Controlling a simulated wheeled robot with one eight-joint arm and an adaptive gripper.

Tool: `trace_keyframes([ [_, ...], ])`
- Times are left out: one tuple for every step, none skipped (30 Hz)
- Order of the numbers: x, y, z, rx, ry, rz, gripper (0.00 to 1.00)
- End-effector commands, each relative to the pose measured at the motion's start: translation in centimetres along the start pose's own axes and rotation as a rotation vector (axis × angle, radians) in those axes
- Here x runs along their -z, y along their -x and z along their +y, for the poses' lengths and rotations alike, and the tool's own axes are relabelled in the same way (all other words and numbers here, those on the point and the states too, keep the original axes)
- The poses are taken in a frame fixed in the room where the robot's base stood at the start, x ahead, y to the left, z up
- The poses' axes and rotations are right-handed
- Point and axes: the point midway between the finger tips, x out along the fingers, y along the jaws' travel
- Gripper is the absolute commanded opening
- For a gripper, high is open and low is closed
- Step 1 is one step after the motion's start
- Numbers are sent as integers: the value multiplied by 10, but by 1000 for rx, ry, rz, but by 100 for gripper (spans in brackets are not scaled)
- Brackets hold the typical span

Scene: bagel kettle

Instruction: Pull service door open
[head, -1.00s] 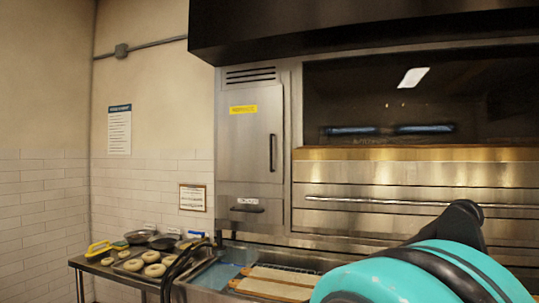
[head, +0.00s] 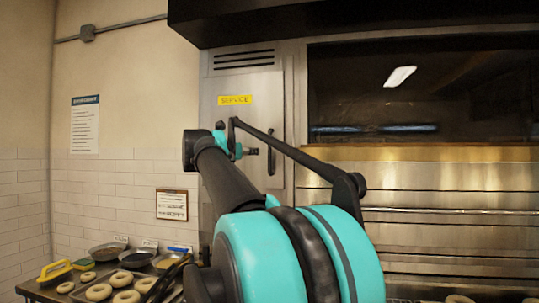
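The service door (head: 240,112) is a flat metal panel with a yellow label reading SERVICE and vents above it. It looks flush with its frame, though my arm hides its lower part. Its dark vertical handle (head: 271,152) is at the right edge. My arm reaches up in front of the door. My gripper (head: 252,151) seems to be the small teal and black end just left of the handle in the picture. A gap shows between it and the handle, but the depth between them is unclear. The fingers are too small and overlapped to read.
A large oven with a dark window (head: 420,95) and metal front fills the right. A black hood (head: 350,20) overhangs the top. A table at lower left holds several bagels (head: 98,292), dark bowls (head: 137,258) and a yellow-handled item (head: 54,271). A sign (head: 172,204) hangs on the tiled wall.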

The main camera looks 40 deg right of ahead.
Motion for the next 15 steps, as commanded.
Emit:
trace_keyframes([
  [-1, -5, 0, 1, 3, -1, 33],
  [-1, -8, 0, 1, 3, -1, 33],
  [-1, -14, 0, 3, 3, -1, 33],
  [0, -19, -1, 4, 2, -1, 33],
  [0, -24, -1, 3, 2, 0, 33],
  [0, -31, -1, 4, 1, 0, 33],
  [0, -37, -1, 4, 1, 0, 33],
  [0, -43, -1, 4, 0, 0, 33],
  [0, -51, -1, 5, 0, 0, 33],
  [0, -57, -1, 4, 0, 0, 33],
  [0, -63, -1, 3, -1, 1, 33],
  [0, -71, -1, 4, -1, 1, 33],
  [0, -77, -1, 4, -1, 1, 33],
  [1, -83, -1, 3, -1, 1, 33],
  [1, -91, -1, 4, -1, 1, 33],
])
